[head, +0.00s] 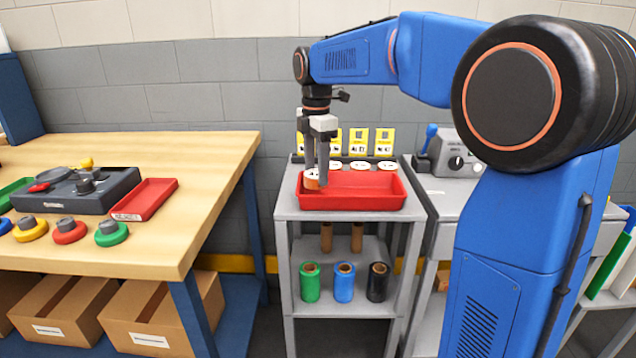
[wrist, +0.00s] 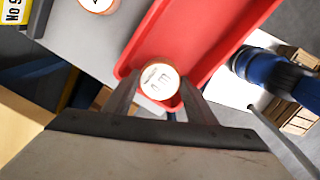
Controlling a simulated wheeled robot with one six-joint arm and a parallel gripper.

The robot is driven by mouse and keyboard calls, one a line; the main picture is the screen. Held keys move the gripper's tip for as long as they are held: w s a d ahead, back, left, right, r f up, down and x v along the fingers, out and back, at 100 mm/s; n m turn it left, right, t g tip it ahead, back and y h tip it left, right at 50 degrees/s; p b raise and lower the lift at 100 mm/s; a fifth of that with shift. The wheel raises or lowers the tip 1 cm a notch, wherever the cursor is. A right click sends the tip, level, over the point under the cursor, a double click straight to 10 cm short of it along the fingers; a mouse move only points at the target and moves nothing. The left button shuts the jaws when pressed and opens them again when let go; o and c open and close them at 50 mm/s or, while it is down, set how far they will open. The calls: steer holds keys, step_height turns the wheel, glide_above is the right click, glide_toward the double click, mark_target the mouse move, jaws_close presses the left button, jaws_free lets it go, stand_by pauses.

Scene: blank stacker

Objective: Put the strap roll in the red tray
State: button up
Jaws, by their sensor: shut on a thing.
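The strap roll (head: 312,182) is a short orange-brown cylinder with a white printed top. My gripper (head: 317,172) is shut on it, pointing down, at the left end of the red tray (head: 365,202). In the wrist view the roll (wrist: 158,76) sits between the two fingertips of my gripper (wrist: 158,90), over the rounded end of the red tray (wrist: 205,45). I cannot tell whether the roll touches the tray floor. Its lower part is partly hidden.
The tray stands on a grey shelf unit (head: 287,207). Several white-topped rolls (head: 388,166) and yellow signs (head: 385,141) stand behind it. Green, blue and black rolls (head: 377,282) stand lower down. A smaller red tray (head: 146,198) lies on the wooden bench (head: 215,152) at left.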

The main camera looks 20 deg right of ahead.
mark_target(316, 173)
steer(key=shift+f, duration=1.95)
steer(key=shift+f, duration=0.1)
steer(key=o, duration=1.1)
steer(key=shift+c, duration=0.2)
step_height(316, 173, up, 12)
steer(key=shift+r, duration=0.1)
steer(key=s+d+f+m+t, duration=0.1)
steer(key=s+d+f+m, duration=0.1)
steer(key=s+f+m, duration=0.4)
steer(key=s+d+f+m+t, duration=0.2)
steer(key=s+f+m, duration=0.5)
steer(key=s, duration=0.9)
steer(key=s+d+f+m+t, duration=0.1)
steer(key=s+d+f+m, duration=0.2)
steer(key=s+f+m, duration=0.4)
steer(key=s+f, duration=0.1)
steer(key=s, duration=0.3)
steer(key=shift+s+f+t, duration=0.2)
steer(key=shift+s+t, duration=0.05)
steer(key=shift+t, duration=0.15)
